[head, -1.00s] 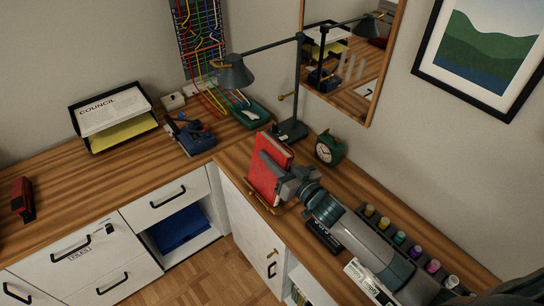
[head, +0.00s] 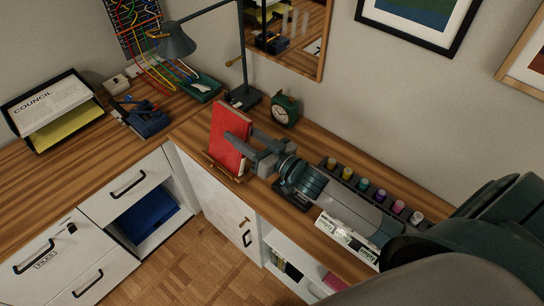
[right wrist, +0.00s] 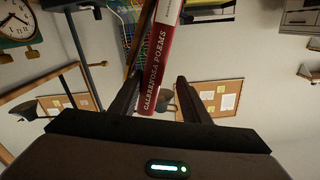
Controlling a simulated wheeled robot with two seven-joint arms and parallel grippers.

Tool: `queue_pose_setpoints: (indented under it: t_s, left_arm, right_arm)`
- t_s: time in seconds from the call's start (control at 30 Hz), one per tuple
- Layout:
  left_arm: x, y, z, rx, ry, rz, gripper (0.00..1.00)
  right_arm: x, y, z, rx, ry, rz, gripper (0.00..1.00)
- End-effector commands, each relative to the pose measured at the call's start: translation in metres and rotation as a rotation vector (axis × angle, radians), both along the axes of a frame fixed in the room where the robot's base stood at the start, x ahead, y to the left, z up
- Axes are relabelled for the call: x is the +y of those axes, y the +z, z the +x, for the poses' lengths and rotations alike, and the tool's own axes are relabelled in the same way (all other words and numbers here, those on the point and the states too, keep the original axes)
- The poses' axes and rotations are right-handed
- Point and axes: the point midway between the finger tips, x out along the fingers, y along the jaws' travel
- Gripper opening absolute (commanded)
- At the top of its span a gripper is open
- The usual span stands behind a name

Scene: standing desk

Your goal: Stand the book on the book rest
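The red book (head: 226,146) stands upright, tilted slightly back, on the book rest (head: 222,168) near the desk's front edge. In the right wrist view its red spine (right wrist: 161,62), lettered "POEMS", reaches between my fingers. My right gripper (head: 240,134) is at the book's right edge, one finger on either side of it. The fingers look spread wider than the book is thick, with a gap visible in the right wrist view (right wrist: 158,80). The book hides part of the rest. My left gripper is not in view.
A lamp (head: 245,98) and green clock (head: 284,110) stand behind the book. A row of paint jars (head: 364,184) and a white box (head: 347,240) flank my right forearm. A paper tray (head: 52,112) and blue hole-punch-like object (head: 149,120) are at left.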

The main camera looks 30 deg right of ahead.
Motion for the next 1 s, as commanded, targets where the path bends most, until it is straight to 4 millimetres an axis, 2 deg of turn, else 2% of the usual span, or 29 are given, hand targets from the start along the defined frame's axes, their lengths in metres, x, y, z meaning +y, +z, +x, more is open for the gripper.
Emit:
queue_pose_setpoints:
  t_s: [0.1,0.5,0.73,1.0]
  left_arm:
    - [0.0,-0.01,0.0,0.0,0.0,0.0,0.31]
    - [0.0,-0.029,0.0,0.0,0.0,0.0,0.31]
    - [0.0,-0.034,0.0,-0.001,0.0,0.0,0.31]
    - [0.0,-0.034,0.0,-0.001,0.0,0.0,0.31]
  right_arm:
    - [-0.008,-0.004,-0.023,0.002,0.001,0.001,0.42]
    - [-0.03,-0.002,-0.084,0.0,0.001,0.002,0.42]
    - [-0.037,-0.001,-0.103,0.0,0.001,0.002,0.42]
    - [-0.039,0.001,-0.107,-0.002,0.0,0.002,0.42]
